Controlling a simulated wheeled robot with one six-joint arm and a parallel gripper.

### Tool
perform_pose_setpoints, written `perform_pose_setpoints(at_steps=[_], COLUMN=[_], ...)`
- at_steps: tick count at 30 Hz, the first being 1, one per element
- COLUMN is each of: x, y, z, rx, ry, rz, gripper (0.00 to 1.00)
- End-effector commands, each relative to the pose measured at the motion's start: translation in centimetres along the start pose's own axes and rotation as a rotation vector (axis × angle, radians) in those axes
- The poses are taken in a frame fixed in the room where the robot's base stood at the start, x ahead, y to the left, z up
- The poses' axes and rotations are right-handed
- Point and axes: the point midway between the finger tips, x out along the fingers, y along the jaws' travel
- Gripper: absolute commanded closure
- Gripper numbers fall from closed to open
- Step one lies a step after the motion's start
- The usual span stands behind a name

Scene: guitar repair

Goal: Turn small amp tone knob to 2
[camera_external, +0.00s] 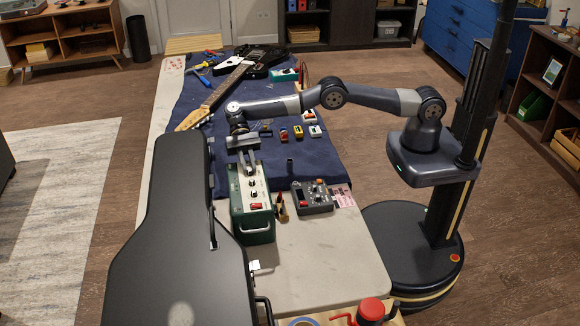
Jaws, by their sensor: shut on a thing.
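The small amp (257,229) is a green box with a pale control panel on top, standing on the table near the black guitar case. Small dark knobs (253,192) and a red switch (256,206) show along the panel. My gripper (250,172) points down at the far end of this panel, its fingers shut on a knob there. The fingers hide that knob, taken to be the tone knob, so its pointer and setting cannot be read. The numbers on the panel are too small to read.
A black guitar case (165,225) stands close along the left side. The table's front right is clear.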

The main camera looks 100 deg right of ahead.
Motion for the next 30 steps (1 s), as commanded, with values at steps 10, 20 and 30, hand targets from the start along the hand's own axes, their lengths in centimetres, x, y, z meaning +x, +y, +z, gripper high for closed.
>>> perform_pose_setpoints(at_steps=[10,20,30], x=[0.10,0.11,0.06], y=[-0.03,-0.02,-0.04], z=[-0.10,-0.09,-0.03], rx=[-0.007,-0.007,-0.008], ry=[0.000,0.000,0.000], rz=[0.021,0.023,0.021], gripper=[1.00,1.00,0.61])
